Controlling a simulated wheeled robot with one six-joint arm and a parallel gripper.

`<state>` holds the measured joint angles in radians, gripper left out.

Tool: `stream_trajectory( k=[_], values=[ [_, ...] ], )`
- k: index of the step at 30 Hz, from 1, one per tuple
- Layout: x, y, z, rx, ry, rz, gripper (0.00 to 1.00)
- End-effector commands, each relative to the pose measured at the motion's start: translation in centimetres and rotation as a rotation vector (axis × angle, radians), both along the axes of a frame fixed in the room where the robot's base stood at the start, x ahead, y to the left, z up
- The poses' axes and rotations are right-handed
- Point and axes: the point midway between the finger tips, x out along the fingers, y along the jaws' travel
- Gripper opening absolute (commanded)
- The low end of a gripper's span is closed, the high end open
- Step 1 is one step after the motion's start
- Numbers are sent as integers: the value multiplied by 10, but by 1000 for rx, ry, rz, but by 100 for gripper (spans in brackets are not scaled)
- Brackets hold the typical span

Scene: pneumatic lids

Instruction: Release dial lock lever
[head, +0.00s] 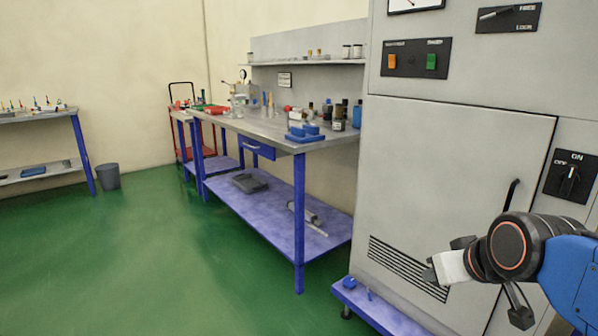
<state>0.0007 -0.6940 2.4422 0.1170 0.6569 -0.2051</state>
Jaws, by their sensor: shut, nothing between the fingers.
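The lock lever (495,14) is a pale bar on a dark plate at the top right of the head view, on the grey cabinet. The plate has small labels that look like FREE and LOCK; the bar lies nearly level, and I cannot tell which end is its pivot. Below it, a black dial (570,182) sits on a plate marked OFF and ON. My gripper (430,272) is in front of the cabinet's lower part, well below and left of both controls. It is shut and empty, partly hard to make out against the grey.
The grey cabinet (455,150) has a door with a black handle (511,194), a vent (408,268), and orange and green buttons (431,61). A blue plinth (375,306) is under it. A workbench (245,125) stands left of it.

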Motion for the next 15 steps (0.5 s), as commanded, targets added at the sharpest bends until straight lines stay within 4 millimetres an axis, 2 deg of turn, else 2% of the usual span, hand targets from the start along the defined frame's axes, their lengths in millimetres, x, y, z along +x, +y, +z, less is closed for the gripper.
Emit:
stream_trajectory(
  k=[1, 3, 6, 10, 15],
  values=[
    [-21, -2, -17, 4, 63, -18, 0],
    [-47, -6, -39, 6, 149, -48, 0],
    [-78, -12, -62, 4, 245, -88, 0],
    [-100, -16, -77, 0, 313, -122, 0],
    [-106, -18, -81, 0, 332, -133, 0]
  ],
)
